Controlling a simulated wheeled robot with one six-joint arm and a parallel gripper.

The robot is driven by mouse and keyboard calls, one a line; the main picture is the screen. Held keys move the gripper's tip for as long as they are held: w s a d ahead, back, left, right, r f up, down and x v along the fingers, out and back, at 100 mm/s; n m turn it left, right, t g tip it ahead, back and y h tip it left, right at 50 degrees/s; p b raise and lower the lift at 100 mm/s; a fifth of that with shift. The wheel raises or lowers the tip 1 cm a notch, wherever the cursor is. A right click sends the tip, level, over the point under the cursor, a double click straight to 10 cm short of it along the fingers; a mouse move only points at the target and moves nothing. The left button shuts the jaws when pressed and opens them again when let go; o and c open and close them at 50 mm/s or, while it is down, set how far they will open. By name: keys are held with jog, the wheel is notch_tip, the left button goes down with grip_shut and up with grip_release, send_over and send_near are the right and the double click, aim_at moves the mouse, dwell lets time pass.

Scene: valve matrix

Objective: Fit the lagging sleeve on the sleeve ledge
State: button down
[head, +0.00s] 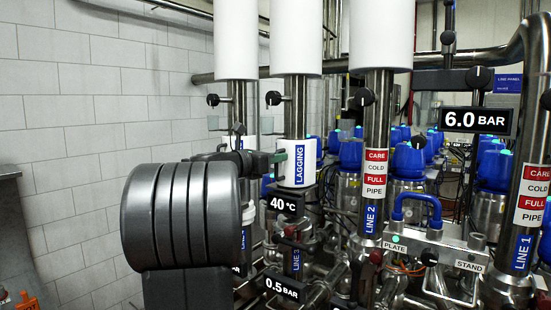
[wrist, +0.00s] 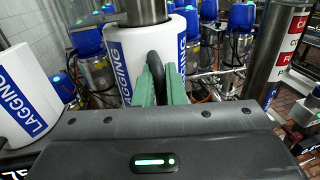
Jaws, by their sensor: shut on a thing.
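The white lagging sleeve (head: 303,150) with a blue LAGGING label is at the middle pipe in the head view, just above the 40 °C sign. The sleeve fills the upper middle of the wrist view (wrist: 192,40), with a steel pipe rising from its top. My gripper (head: 278,160) reaches it from the left. Its green fingers (wrist: 160,85) are shut on the sleeve's dark curved handle (wrist: 153,62). The sleeve looks upright. I cannot tell whether it rests on the ledge; its underside and the ledge are hidden in the wrist view.
Another white LAGGING sleeve (wrist: 22,90) stands close at the left in the wrist view. The 40 °C sign (head: 286,205) is just below the held sleeve. The LINE 2 pipe (head: 375,130) stands to the right. White upper lagging (head: 297,35) covers the pipe's top.

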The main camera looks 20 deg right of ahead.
jog(key=shift+f, duration=0.25)
dwell(0.4)
jog(key=c, duration=1.4)
grip_release()
jog(key=shift+c, duration=0.2)
jog(key=b+v, duration=0.3)
jog(key=v, duration=1.1)
jog(key=shift+d, duration=0.1)
jog(key=p+x, duration=0.3)
jog(key=x, duration=1.1)
jog(key=shift+r, duration=0.25)
